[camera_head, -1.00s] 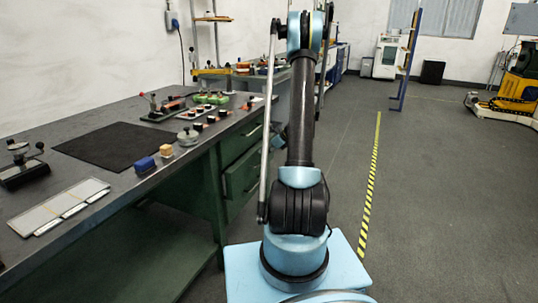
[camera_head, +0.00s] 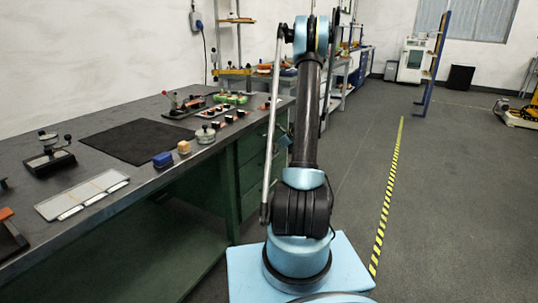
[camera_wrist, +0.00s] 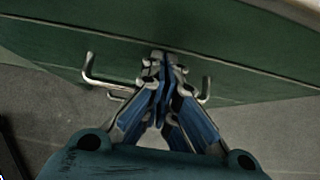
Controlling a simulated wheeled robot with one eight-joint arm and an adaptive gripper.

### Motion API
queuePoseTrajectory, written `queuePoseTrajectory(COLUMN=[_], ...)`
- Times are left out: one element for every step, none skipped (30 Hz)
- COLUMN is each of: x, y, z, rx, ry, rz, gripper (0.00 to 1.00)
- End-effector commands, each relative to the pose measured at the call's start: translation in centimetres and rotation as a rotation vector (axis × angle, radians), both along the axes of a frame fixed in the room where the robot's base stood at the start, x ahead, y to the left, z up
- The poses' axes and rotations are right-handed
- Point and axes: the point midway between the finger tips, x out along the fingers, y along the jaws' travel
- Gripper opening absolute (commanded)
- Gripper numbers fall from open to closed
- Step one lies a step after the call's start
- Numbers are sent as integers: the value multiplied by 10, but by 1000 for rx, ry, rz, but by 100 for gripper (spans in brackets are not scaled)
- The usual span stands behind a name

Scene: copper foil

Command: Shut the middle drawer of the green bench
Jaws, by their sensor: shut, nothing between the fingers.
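The green bench (camera_head: 233,208) stands left of my arm in the head view, with its drawer fronts (camera_head: 250,174) partly behind the arm. I cannot tell there how far the middle drawer stands out. In the wrist view a green drawer front (camera_wrist: 60,38) spans the top, with a metal bar handle (camera_wrist: 90,72) on it. My gripper (camera_wrist: 163,62) is shut and empty, its fingertips close to this front between the handle's two visible ends. The fingers hide the handle's middle. I cannot tell whether they touch the front. The gripper is hidden in the head view.
The dark benchtop (camera_head: 60,110) holds a black mat (camera_head: 135,141), a blue block (camera_head: 163,159), a grey tray (camera_head: 82,195) and several small parts.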

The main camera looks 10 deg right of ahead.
Motion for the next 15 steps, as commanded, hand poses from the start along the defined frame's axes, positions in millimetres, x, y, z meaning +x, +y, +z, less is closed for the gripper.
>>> queuePoseTrajectory(x=[3, 4, 4, 4, 4, 5, 5, 5, 5, 5, 5, 5, 4, 3, 1], y=[0, 1, 1, 1, 2, 2, 2, 2, 2, 2, 2, 1, 0, -1, -5], z=[1, 1, 1, 1, 1, 1, 1, 1, 1, 1, 2, 2, 2, 1, 1], rx=[3, 3, 4, 4, 4, 4, 4, 5, 5, 6, 6, 7, 7, 7, 6], ry=[-4, -4, -4, -4, -4, -6, -6, -6, -6, -7, -6, -7, -7, -7, -7], rz=[-2, -2, -2, -2, -2, -1, -1, -1, -1, -1, -1, -1, -1, -1, -1], gripper=[0, 0, 0, 0, 0, 0, 0, 0, 0, 0, 0, 0, 0, 0, 0])
